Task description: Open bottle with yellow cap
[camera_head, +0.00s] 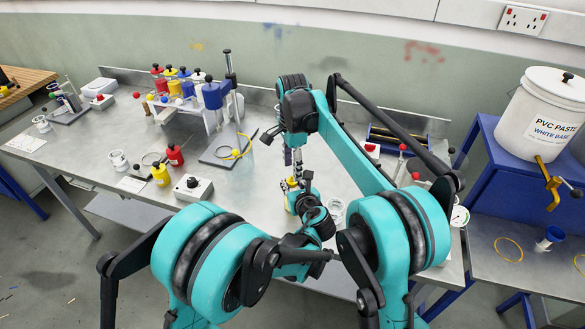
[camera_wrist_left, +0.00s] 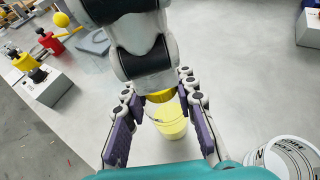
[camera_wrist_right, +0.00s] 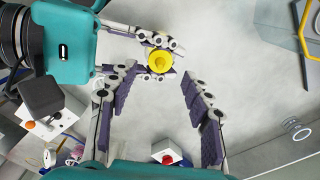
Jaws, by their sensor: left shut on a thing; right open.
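A pale yellow bottle (camera_wrist_left: 171,121) with a yellow cap (camera_wrist_left: 160,96) stands upright on the metal bench. In the head view the bottle (camera_head: 290,203) is partly hidden by my arms. My left gripper (camera_wrist_left: 163,105) is shut on the bottle from the side. In the right wrist view the cap (camera_wrist_right: 160,61) is seen from above between the left gripper's fingers. My right gripper (camera_wrist_right: 160,75) points down over the cap from above, its fingers apart on either side of it. It hides part of the left wrist view. Contact with the cap cannot be seen.
Red (camera_head: 175,154) and yellow (camera_head: 160,174) bottles and a grey box (camera_head: 193,187) stand left on the bench. A rack of coloured bottles is behind them. A clear jar (camera_head: 336,207) is close to the right. A white paste bucket (camera_head: 541,112) stands far right.

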